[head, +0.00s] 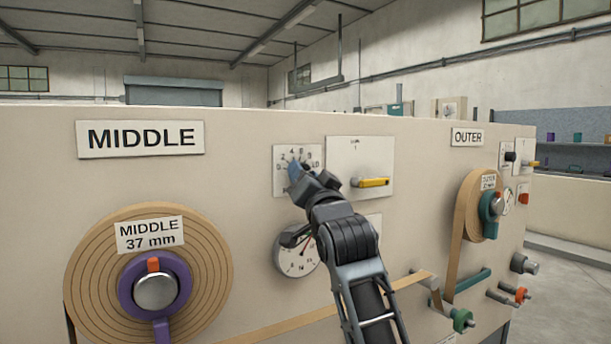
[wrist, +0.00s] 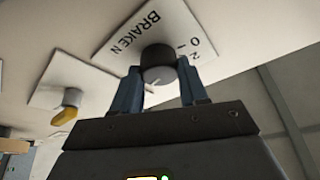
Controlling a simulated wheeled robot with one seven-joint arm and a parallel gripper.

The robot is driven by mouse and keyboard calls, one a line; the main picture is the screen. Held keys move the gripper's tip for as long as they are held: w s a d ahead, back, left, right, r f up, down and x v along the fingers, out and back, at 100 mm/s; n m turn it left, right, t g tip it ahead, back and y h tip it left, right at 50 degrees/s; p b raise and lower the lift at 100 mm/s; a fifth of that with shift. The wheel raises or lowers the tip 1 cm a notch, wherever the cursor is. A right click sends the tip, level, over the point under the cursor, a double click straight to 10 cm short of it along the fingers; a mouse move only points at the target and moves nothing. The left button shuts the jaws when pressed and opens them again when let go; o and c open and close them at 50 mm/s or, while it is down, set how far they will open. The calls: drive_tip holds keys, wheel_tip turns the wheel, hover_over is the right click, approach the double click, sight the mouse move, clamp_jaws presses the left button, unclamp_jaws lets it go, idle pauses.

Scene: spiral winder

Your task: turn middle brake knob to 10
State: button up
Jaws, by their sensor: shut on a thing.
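The middle brake knob (wrist: 158,57) is a dark round knob with a pale mark on its face. It sits on a white plate (wrist: 122,38) lettered BRAKE N; the digits 0 and 2 show beside it in the wrist view. In the head view the scale plate (head: 284,153) is right of the MIDDLE sign, and the knob is mostly hidden by my gripper. My gripper (head: 296,172) has its blue fingers on both sides of the knob and is shut on it; it also shows in the wrist view (wrist: 160,76). I cannot read the pointer's setting.
A plate with a yellow handle (head: 373,182) is close right of the knob. A round gauge (head: 298,262) is below, partly behind my arm. The middle tape roll (head: 92,260) is lower left. The OUTER roll (head: 467,200) and its controls are at right.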

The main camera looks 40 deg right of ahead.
idle(0.4)
drive_tip(key=o, duration=1.1)
drive_tip(key=shift+c, duration=0.2)
drive_tip(key=b+v, duration=0.1)
drive_tip(key=v, duration=0.7)
drive_tip(key=shift+b, duration=0.3)
drive_tip(key=shift+d, duration=0.1)
